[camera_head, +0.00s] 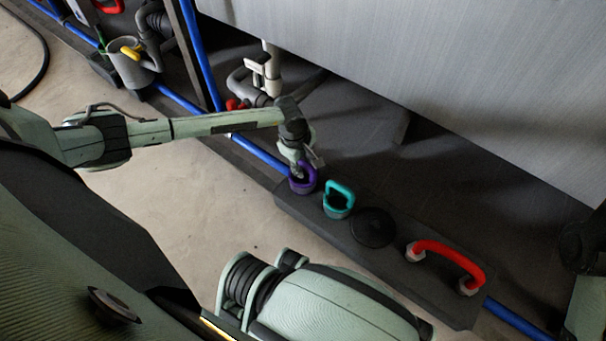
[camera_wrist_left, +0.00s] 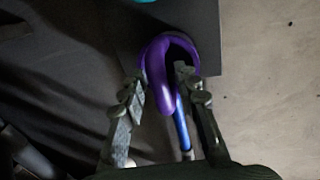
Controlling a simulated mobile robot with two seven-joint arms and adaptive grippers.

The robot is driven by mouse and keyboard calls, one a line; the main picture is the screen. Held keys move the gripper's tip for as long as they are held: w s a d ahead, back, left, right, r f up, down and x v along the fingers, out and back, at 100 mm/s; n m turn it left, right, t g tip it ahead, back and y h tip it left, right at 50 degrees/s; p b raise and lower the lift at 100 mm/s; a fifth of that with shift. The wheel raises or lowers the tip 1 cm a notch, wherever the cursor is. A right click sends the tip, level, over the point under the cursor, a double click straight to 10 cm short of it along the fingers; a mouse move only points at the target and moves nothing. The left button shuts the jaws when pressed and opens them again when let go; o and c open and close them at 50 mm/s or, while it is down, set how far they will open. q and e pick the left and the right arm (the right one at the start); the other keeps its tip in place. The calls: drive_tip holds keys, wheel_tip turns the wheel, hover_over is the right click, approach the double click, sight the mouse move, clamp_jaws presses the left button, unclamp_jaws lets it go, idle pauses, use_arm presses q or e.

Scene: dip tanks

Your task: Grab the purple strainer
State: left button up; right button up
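The purple strainer (camera_head: 303,183) sits at the left end of a dark grey holder block (camera_head: 400,258). My left gripper (camera_head: 304,161) is right over it, pointing down. In the left wrist view the purple strainer (camera_wrist_left: 161,62) shows a rounded handle and rim. The fingers of my left gripper (camera_wrist_left: 159,76) are open, with the purple handle between them. A gap shows between the left finger and the handle; the right finger overlaps the rim, and I cannot tell if it touches. My right gripper is not in view.
A teal strainer (camera_head: 339,199) stands close to the right of the purple one, then a round black lid (camera_head: 373,228) and a red handle (camera_head: 448,258). A blue pipe (camera_head: 262,154) runs along the floor. A large grey tank (camera_head: 430,70) is behind. Floor in front is partly clear.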

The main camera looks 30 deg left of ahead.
use_arm(q)
clamp_jaws()
drive_tip(key=shift+r, duration=0.1)
